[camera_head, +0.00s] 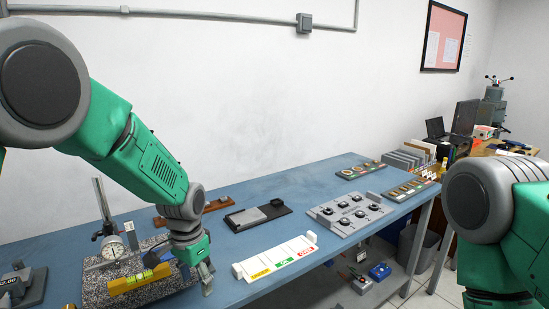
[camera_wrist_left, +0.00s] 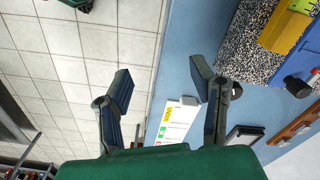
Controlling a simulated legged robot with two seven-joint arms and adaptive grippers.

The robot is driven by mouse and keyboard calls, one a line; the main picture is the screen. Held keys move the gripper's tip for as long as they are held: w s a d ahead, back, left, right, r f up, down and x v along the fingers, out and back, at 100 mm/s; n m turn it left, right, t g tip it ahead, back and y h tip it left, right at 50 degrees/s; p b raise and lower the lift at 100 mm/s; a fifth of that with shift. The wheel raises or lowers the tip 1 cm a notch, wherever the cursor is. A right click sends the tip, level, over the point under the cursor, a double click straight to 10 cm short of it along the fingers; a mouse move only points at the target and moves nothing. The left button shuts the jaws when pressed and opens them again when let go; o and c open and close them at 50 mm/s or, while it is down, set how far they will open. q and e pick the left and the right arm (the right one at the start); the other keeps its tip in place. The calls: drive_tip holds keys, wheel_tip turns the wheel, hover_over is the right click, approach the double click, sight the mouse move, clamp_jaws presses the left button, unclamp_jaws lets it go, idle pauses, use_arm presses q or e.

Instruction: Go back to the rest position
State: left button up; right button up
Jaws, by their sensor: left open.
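My left gripper (camera_head: 207,279) points down by the front edge of the blue table (camera_head: 330,180), between the granite plate and the white labelled board. In the left wrist view its two fingers (camera_wrist_left: 161,86) stand wide apart with nothing between them. The white board (camera_head: 276,259) carries yellow, green and red labels; it also shows beyond the fingers in the left wrist view (camera_wrist_left: 176,124). My right arm (camera_head: 495,215) shows at the right edge of the head view, but its gripper is out of view.
A granite plate (camera_head: 100,287) bears a dial gauge (camera_head: 113,247) and a yellow level (camera_head: 139,280). A black tray (camera_head: 257,215), a brown wooden rack (camera_head: 216,204) and a grey knob panel (camera_head: 349,213) lie further along. Tile floor (camera_wrist_left: 50,75) lies beyond the table's edge.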

use_arm(q)
drive_tip(key=s+a+f+n+b, duration=0.1)
drive_tip(key=s+a+f+b, duration=0.1)
drive_tip(key=s+f, duration=0.6)
drive_tip(key=s+a+f+n+b, duration=0.1)
drive_tip(key=s+a+f+n, duration=0.15)
drive_tip(key=s+f, duration=0.6)
drive_tip(key=s+a+f+n+b, duration=0.1)
drive_tip(key=s+f, duration=0.3)
drive_tip(key=s, duration=0.5)
drive_tip(key=s+a+f+n+b, duration=0.1)
drive_tip(key=s+a+f, duration=0.3)
drive_tip(key=s, duration=0.5)
drive_tip(key=shift+s+a+f+n+b, duration=0.2)
drive_tip(key=shift+a+f+n+b, duration=0.15)
drive_tip(key=shift+b, duration=0.55)
use_arm(e)
wheel_tip(320, 180, down, 7)
drive_tip(key=shift+w+d, duration=0.2)
drive_tip(key=shift+w, duration=0.05)
use_arm(q)
drive_tip(key=shift+d, duration=0.1)
use_arm(e)
drive_tip(key=shift+f, duration=0.1)
use_arm(q)
drive_tip(key=shift+w+a+f, duration=0.15)
drive_tip(key=shift+a, duration=0.1)
use_arm(e)
drive_tip(key=shift+a, duration=0.2)
